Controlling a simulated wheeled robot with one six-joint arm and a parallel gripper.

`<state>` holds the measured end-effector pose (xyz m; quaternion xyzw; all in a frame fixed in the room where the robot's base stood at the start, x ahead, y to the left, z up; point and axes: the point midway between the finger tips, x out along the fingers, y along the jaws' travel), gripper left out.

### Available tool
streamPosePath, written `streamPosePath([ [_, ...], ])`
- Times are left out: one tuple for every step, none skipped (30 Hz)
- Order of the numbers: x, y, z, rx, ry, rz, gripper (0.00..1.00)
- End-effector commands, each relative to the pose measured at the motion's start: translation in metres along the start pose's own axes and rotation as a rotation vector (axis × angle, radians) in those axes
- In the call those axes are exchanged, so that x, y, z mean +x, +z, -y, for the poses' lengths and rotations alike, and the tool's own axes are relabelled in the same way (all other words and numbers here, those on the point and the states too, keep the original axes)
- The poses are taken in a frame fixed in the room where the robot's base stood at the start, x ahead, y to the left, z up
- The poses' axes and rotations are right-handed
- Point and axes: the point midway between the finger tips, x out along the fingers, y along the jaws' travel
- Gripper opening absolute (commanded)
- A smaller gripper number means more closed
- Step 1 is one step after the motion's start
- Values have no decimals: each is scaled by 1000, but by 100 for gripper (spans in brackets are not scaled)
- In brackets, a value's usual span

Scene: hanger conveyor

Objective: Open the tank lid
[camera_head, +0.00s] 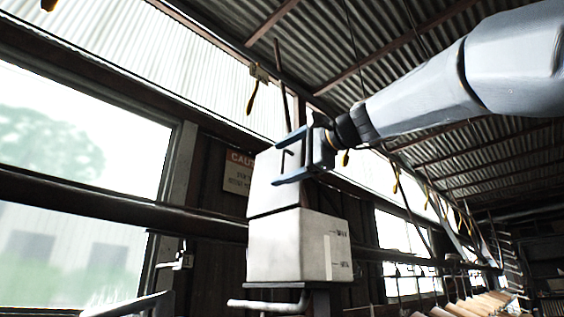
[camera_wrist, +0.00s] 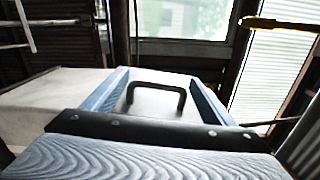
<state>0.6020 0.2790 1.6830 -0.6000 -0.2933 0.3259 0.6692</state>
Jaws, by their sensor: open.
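The tank (camera_head: 290,246) is a white box with level marks on its right side, standing on a dark stand. Its white lid (camera_head: 265,195) is above a dark seam; I cannot tell whether it is raised at all. My gripper (camera_head: 284,158) is open at the upper part of the lid, with blue fingers. In the wrist view the lid's black U-shaped handle (camera_wrist: 158,88) stands between the two spread fingers (camera_wrist: 160,97). The fingers are apart from the handle, one on each side. The lid surface (camera_wrist: 50,95) also extends to the left there.
A large window (camera_head: 80,150) and a dark horizontal beam (camera_head: 120,205) are to the left. A caution sign (camera_head: 238,172) is behind the tank. Yellow hooks (camera_head: 252,95) hang overhead. A pale pipe (camera_head: 265,305) runs by the tank's base.

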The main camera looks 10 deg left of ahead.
Motion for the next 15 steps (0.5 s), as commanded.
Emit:
streamPosePath([
  [-6,-1,0,-1,-1,-2,78],
  [-10,-1,-1,-1,-1,-2,78],
  [-16,-1,-1,-1,-2,-2,78],
  [-22,-1,0,-2,-3,-3,78],
  [-26,-1,-1,-2,-3,-3,78],
  [-33,-1,-1,-2,-2,-3,78],
  [-39,-1,-1,-2,-3,-4,78],
  [-43,-1,-1,-2,-3,-4,78],
  [-49,-1,-1,-2,-2,-3,78],
  [-53,-1,-1,-2,-2,-4,78],
  [-57,-1,0,-1,-3,-3,78],
  [-62,-1,0,-2,-3,-3,78],
  [-65,-1,0,-2,-2,-3,78],
  [-67,-1,0,-2,-2,-3,78],
  [-70,-1,0,-2,-2,-2,78],
])
